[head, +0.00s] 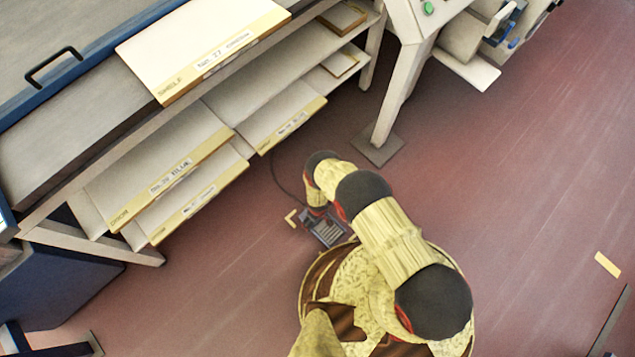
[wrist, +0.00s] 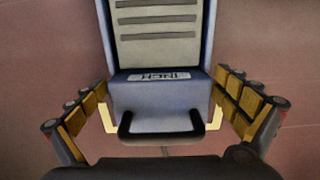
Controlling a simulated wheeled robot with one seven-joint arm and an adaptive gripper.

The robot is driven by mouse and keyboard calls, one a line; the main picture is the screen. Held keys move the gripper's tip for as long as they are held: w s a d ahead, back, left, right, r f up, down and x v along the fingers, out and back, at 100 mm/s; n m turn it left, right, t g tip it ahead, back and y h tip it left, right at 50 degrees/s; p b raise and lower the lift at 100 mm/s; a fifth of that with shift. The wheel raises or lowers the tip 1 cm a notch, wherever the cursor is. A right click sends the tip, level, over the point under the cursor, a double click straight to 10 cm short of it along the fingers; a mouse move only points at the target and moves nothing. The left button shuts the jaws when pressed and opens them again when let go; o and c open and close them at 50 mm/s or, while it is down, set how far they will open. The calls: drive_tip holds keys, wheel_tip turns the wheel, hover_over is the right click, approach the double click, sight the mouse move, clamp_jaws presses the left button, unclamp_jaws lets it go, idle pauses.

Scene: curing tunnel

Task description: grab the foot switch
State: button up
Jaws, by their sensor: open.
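The foot switch (head: 325,231) is a small blue-grey box with a ribbed tread, on the red floor just beside my base. In the wrist view the foot switch (wrist: 158,88) shows its dark-striped tread, a label reading INCH, and a black loop handle (wrist: 160,125) at its near end. My gripper (wrist: 161,85) is open, with one finger on each side of the switch's near end. Gaps show between the fingers and its sides. In the head view my arm reaches down over the switch and hides part of it.
A rack (head: 232,135) with pale labelled boards stands left of the switch. A leg with a grey foot plate (head: 377,150) stands behind it. A dark cable (head: 277,178) curves along the floor near the switch. Yellow corner marks (head: 291,218) lie beside it.

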drive_tip(key=shift+c, duration=1.2)
drive_tip(key=c, duration=1.5)
drive_tip(key=shift+w, duration=0.1)
drive_tip(key=shift+c, duration=0.5)
